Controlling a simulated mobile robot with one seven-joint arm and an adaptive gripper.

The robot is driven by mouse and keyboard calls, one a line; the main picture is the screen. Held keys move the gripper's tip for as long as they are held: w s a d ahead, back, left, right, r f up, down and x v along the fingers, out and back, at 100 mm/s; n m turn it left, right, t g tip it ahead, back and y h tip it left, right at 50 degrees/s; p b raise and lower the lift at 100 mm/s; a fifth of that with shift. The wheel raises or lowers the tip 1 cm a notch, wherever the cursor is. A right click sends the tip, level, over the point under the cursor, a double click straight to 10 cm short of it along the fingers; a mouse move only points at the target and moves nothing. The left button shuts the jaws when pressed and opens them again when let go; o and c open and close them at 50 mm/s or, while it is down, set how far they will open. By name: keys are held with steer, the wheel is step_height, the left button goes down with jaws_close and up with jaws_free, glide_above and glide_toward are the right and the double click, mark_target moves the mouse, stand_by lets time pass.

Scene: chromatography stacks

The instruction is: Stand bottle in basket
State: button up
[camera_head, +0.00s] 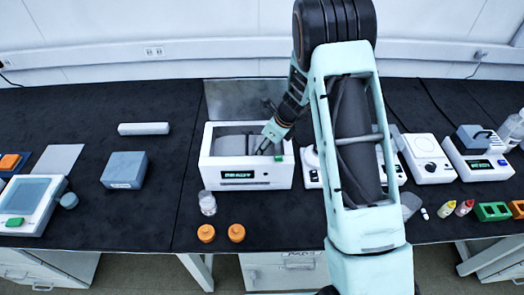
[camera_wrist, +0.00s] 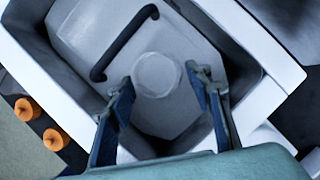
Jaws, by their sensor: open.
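A small clear bottle (camera_head: 208,203) stands upright on the black bench, by the front left corner of a white bath unit (camera_head: 245,178) with a lit display. My gripper (camera_head: 266,147) reaches down over the right part of the bath's opening. In the wrist view my gripper (camera_wrist: 160,95) is open, its two fingers apart with nothing seen clasped between them. Below them is a grey interior (camera_wrist: 115,35) with a dark bent handle (camera_wrist: 125,43), perhaps the basket. A pale round shape (camera_wrist: 158,75) shows there; I cannot tell whether it is a bottle.
Two orange caps (camera_head: 206,233) (camera_head: 237,233) lie in front of the bath. A grey block (camera_head: 125,170) and a flat-topped device (camera_head: 30,207) stand left. White instruments (camera_head: 428,158) stand right. A raised panel (camera_head: 245,97) stands behind the bath. Bench between block and bath is clear.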

steer(key=v, duration=0.9)
steer(key=shift+d+r, duration=0.1)
steer(key=shift+r, duration=0.05)
